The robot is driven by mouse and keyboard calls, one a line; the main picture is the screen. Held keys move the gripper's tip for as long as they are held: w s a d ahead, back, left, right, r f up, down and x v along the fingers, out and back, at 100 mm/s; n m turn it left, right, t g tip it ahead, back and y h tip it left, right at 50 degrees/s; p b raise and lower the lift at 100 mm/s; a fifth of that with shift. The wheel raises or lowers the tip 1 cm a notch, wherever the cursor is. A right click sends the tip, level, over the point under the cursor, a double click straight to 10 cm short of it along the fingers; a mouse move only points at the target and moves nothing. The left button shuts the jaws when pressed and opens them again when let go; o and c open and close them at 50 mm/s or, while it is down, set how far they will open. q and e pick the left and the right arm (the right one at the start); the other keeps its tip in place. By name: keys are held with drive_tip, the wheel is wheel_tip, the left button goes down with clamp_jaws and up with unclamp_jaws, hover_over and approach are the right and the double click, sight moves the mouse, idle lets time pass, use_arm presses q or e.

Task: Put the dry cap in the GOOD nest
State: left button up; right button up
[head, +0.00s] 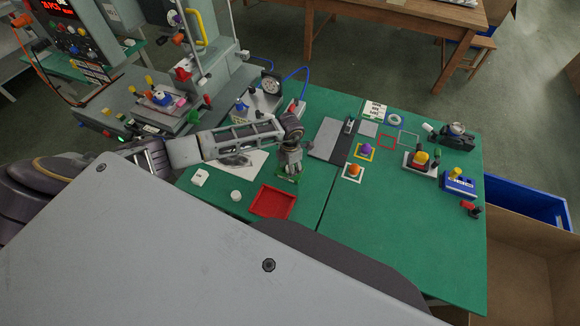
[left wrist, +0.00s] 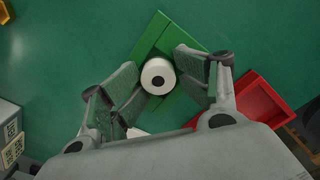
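A round white cap (left wrist: 158,76) with a dark spot at its centre shows in the left wrist view. My left gripper (left wrist: 159,74) is shut on it, with a finger against each side. The cap is over the green tray-like nest (left wrist: 150,35); whether it touches the floor is hard to tell. In the head view my left gripper (head: 289,168) points down over the green nest (head: 283,179) and hides most of it and the cap. My right gripper is not in view.
A red tray (head: 272,202) lies close by, also in the left wrist view (left wrist: 250,107). The pad printer (head: 160,110) is at the back left. Coloured stamps and frames occupy the right table.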

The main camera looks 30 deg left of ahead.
use_arm(q)
drive_tip(key=shift+s+r+p, duration=0.1)
drive_tip(key=shift+r+p, duration=0.2)
drive_tip(key=shift+p, duration=0.05)
drive_tip(key=shift+r, duration=0.35)
wheel_tip(320, 180, up, 12)
drive_tip(key=b, duration=0.2)
drive_tip(key=shift+f, duration=0.15)
